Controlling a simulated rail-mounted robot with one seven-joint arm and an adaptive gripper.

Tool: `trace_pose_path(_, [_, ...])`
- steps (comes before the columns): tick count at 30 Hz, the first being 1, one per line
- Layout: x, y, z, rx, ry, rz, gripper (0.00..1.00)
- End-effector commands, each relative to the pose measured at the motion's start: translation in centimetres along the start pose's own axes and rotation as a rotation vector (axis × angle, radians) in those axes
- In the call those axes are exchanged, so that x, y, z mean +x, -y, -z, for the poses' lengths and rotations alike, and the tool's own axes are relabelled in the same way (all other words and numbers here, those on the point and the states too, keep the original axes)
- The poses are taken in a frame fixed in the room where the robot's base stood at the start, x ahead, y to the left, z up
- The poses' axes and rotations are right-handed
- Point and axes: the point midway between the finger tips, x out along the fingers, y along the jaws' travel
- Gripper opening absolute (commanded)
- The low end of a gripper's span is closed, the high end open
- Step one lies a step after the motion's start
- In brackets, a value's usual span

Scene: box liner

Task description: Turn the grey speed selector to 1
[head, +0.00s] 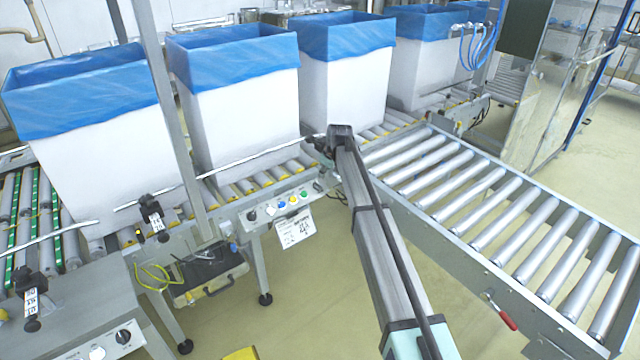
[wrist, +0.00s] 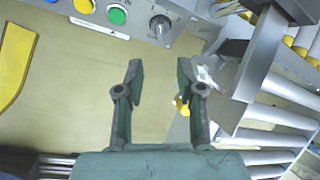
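The grey speed selector (wrist: 160,27) is a round knob on the control panel, just right of the green button, at the top of the wrist view. Its dial marks are too small to read. My gripper (wrist: 160,75) is open and empty, with its two dark fingers apart below the knob in the picture and not touching it. In the head view the control panel (head: 262,223) is on the conveyor's front side. The selector cannot be made out clearly there, and my arm hides my fingers.
The green button (wrist: 117,15) and yellow button (wrist: 85,5) sit left of the knob. A roller conveyor (head: 480,210) branches off to the right. A white sign (head: 294,229) hangs below the panel. Blue-lined white boxes (head: 245,120) stand behind it. Open floor lies in front.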

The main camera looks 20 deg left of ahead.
Motion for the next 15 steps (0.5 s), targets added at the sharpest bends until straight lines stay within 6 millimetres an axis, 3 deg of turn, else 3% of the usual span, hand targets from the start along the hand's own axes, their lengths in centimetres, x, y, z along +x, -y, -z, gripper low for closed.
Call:
trace_pose_path(9, [6.6, 0.1, -0.1, -0.002, -0.001, -0.001, 0.38])
trace_pose_path(15, [9.7, 0.1, -0.1, -0.002, 0.000, 0.000, 0.38])
